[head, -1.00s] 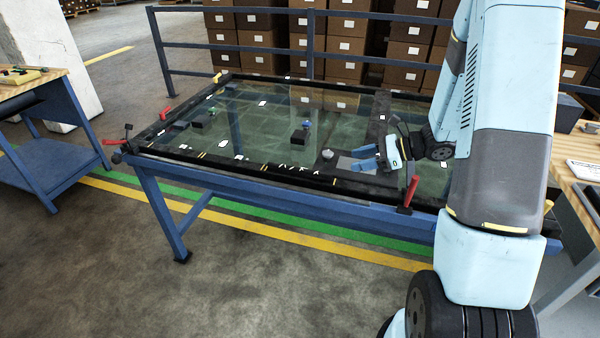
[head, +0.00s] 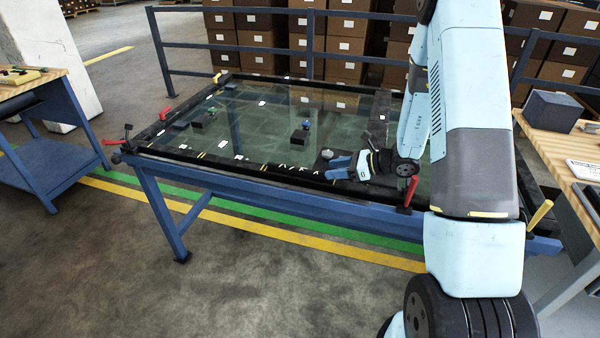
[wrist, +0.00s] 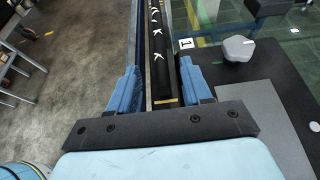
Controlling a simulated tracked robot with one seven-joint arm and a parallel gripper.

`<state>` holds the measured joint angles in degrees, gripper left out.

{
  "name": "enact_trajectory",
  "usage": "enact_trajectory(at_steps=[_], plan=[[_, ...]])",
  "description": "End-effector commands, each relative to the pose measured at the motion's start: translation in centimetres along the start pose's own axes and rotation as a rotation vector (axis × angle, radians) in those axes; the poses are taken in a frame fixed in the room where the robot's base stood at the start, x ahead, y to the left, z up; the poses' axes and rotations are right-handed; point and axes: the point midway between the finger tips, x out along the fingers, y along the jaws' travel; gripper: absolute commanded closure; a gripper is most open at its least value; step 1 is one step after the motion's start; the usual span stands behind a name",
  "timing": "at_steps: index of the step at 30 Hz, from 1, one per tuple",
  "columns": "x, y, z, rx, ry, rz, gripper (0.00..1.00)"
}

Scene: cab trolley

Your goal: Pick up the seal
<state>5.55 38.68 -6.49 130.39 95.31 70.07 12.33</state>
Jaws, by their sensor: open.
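A dark strip with white marks (wrist: 156,45) runs along the near edge of the glass-topped trolley; I take it to be the seal, but cannot be sure. Its white marks also show in the head view (head: 296,168). My gripper (wrist: 159,66) is open, its two blue fingers apart, with the strip running away between them in the wrist view. In the head view my gripper (head: 340,168) is low over the near right part of the trolley. Whether the fingers touch the strip cannot be told.
A grey faceted knob (wrist: 238,48) stands on a dark plate right of my gripper. A red clamp handle (head: 411,190) rises at the near edge, right of my gripper. Small dark blocks (head: 300,136) sit on the glass. Wooden benches flank the trolley.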

Motion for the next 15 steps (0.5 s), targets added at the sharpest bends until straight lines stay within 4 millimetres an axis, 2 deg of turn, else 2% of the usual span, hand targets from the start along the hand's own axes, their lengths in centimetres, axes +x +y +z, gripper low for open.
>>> enact_trajectory(at_steps=[12,15], plan=[[4.7,0.2,-0.2,0.0,0.0,0.003,0.51],[5.2,0.1,-0.2,0.0,0.0,0.001,0.51]])
